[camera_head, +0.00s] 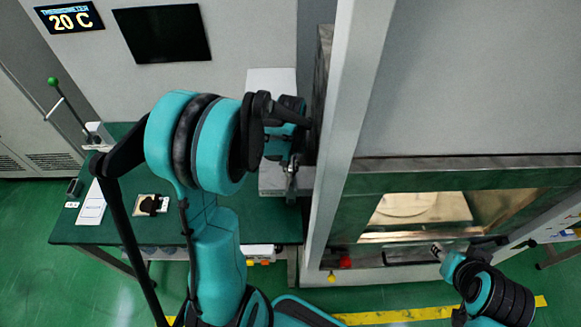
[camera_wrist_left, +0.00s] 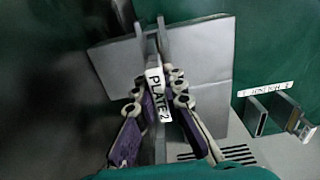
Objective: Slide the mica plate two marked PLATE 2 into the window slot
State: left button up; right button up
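The label PLATE 2 of mica plate two (camera_wrist_left: 158,95) stands upright in the middle of the left wrist view, between the two purple-padded fingers of my left gripper (camera_wrist_left: 158,108). The fingers are closed on its narrow handle. Broad grey sheet surfaces lie behind the label; I cannot tell which belong to the plate. In the head view my left gripper (camera_head: 292,160) is beside the left side of the big grey machine (camera_head: 340,110), with the plate mostly hidden. I cannot make out the window slot. My right gripper (camera_head: 440,252) is at the machine's front; its fingers are too small to judge.
A green table (camera_head: 120,230) at the left carries a white sheet (camera_head: 91,203) and a small pad with a dark object (camera_head: 150,204). A lever with a green knob (camera_head: 53,82) stands behind it. A metal bracket (camera_wrist_left: 258,115) with a small label is on the right in the wrist view.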

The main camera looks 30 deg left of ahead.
pick_arm(q)
jog(key=o, duration=0.5)
notch_tip(320, 180, up, 12)
dwell(0.4)
